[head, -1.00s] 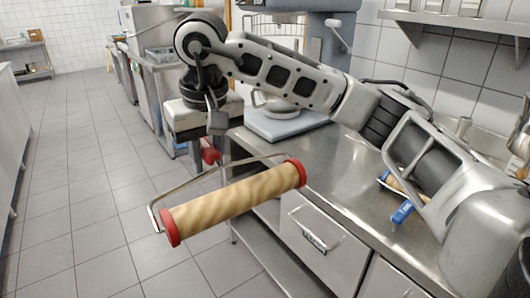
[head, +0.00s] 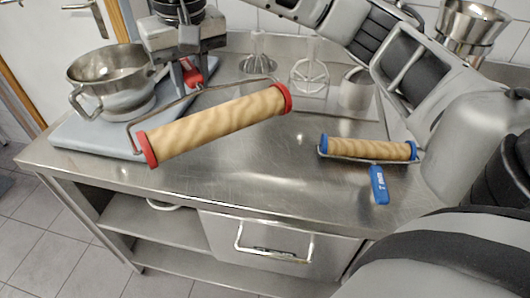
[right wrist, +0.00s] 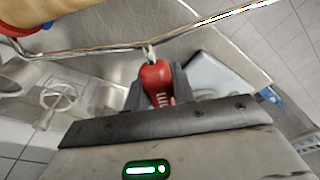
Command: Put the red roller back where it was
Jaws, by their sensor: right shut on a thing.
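The red roller (head: 218,122), a tan sleeve with red end caps on a wire frame, hangs tilted in the air in front of the steel counter in the head view. My right gripper (head: 190,66) is shut on its red handle, which is partly hidden by the jaws. In the right wrist view the red handle (right wrist: 156,82) sits between the fingers, and a tan corner of the sleeve shows at top left. The blue roller (head: 368,149), with blue end caps and blue handle, lies on the counter to the right. My left gripper is not in view.
The steel counter (head: 262,180) has a bare middle between the rollers. A steel bowl (head: 108,82) stands on a pale blue board (head: 75,136) at left. Whisk-like tools (head: 310,75) and a steel cup (head: 355,88) stand at the back. Drawers and a lower shelf are below.

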